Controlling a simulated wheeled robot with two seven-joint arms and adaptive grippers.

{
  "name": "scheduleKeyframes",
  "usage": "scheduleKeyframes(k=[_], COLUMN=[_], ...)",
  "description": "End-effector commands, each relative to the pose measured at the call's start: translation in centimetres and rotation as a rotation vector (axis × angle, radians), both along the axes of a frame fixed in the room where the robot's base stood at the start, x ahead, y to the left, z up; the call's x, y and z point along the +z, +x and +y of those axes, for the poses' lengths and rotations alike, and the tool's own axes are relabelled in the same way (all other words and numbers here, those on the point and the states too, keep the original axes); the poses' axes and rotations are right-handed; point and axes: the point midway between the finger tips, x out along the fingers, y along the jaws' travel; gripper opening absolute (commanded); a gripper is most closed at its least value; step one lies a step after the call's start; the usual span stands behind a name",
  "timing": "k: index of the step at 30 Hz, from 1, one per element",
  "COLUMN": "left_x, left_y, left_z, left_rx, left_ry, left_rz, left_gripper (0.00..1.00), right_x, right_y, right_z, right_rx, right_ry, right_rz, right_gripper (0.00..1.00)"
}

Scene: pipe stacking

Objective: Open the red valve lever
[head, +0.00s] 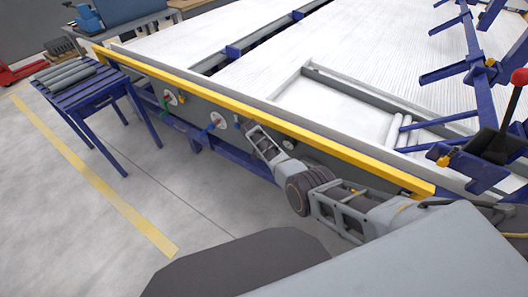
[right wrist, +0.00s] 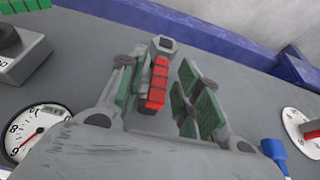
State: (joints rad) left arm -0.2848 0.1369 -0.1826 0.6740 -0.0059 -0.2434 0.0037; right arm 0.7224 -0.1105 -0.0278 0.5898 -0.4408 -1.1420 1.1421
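The red valve lever (right wrist: 157,82) shows in the right wrist view, below a grey hex nut (right wrist: 165,44) on the grey panel. My right gripper (right wrist: 170,90) is open, with its green-padded fingers on either side of the lever. The lever lies close to the left finger; I cannot tell if they touch. A gap separates it from the right finger. In the head view my right gripper (head: 247,126) is at the side panel under the yellow rail, and I cannot make out the lever there. My left gripper is not in view.
In the right wrist view, a gauge (right wrist: 36,130) is at left, a black-knobbed box (right wrist: 18,50) above it, and a blue lever (right wrist: 275,153) and white disc (right wrist: 304,130) at right. In the head view, a yellow rail (head: 270,117) runs above the panel; a blue table (head: 88,90) holds grey pipes.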

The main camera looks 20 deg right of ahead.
Motion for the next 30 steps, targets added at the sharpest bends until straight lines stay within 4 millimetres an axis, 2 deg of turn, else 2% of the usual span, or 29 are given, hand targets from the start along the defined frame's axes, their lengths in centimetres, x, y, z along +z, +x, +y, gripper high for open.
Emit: scheduleKeyframes(k=[8,17,30], left_x=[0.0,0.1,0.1], left_y=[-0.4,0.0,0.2], left_z=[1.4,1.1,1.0], left_rx=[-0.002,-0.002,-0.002], left_ry=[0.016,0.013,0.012], left_rz=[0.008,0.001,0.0], left_gripper=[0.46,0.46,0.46], right_x=[0.0,0.4,2.4], right_y=[0.0,-0.1,-0.6], right_z=[-0.1,0.1,0.8], right_rx=[-0.001,-0.001,-0.001], right_ry=[0.0,0.0,0.0], right_rz=[0.0,0.0,0.0], right_gripper=[0.35,0.35,0.35])
